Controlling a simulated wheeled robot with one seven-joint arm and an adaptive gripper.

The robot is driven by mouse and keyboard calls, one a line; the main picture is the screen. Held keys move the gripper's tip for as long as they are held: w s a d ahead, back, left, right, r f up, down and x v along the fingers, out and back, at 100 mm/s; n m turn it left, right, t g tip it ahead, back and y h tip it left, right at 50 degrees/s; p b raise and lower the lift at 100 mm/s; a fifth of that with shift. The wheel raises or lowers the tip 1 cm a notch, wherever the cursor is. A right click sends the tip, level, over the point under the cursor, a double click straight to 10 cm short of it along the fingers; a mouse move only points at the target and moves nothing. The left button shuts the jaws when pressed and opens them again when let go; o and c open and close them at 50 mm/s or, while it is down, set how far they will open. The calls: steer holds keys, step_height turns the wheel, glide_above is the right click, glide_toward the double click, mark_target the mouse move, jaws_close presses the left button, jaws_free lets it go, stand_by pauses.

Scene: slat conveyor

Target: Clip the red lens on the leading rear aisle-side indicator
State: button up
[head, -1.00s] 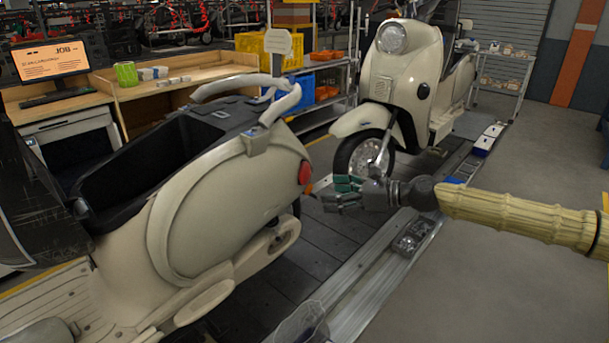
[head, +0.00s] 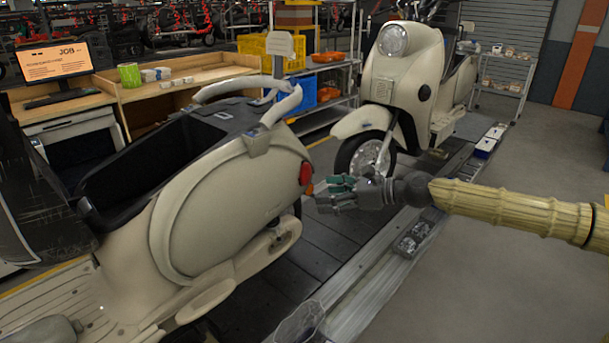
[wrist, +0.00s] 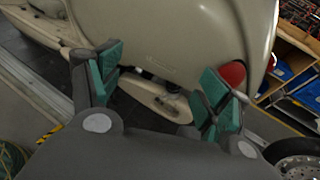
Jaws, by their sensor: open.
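A cream scooter (head: 215,215) fills the left of the head view, its tail toward the middle. A rounded red lens (head: 305,173) sits on its tail, with a small orange part (head: 309,189) just below; I cannot tell whether this is the indicator. The red lens also shows in the wrist view (wrist: 233,74), beyond the right finger. My gripper (head: 331,192) is just right of the tail. In the wrist view its green-padded fingers (wrist: 160,84) are spread, with nothing seen held between them. A small dark fitting (wrist: 170,86) shows in the gap beyond them.
A second cream scooter (head: 405,80) stands behind, its front wheel (head: 368,157) close beyond my gripper. A tray of small parts (head: 413,238) sits on the conveyor's metal edge rail (head: 365,287) below my arm. The grey floor at right is clear.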

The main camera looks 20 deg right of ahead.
steer(key=shift+a+r, duration=0.25)
steer(key=shift+a, duration=0.25)
steer(key=a+r+n+g+p, duration=0.1)
steer(key=a+r+n+g, duration=0.1)
steer(key=a, duration=0.6)
steer(key=s+a+r+n+g+p, duration=0.1)
steer(key=a+r+n+g, duration=0.1)
steer(key=a+g, duration=0.3)
steer(key=shift+s+a+r+n+g, duration=0.25)
steer(key=shift+a+n, duration=0.55)
steer(key=shift+a, duration=1.4)
steer(key=shift+w, duration=0.1)
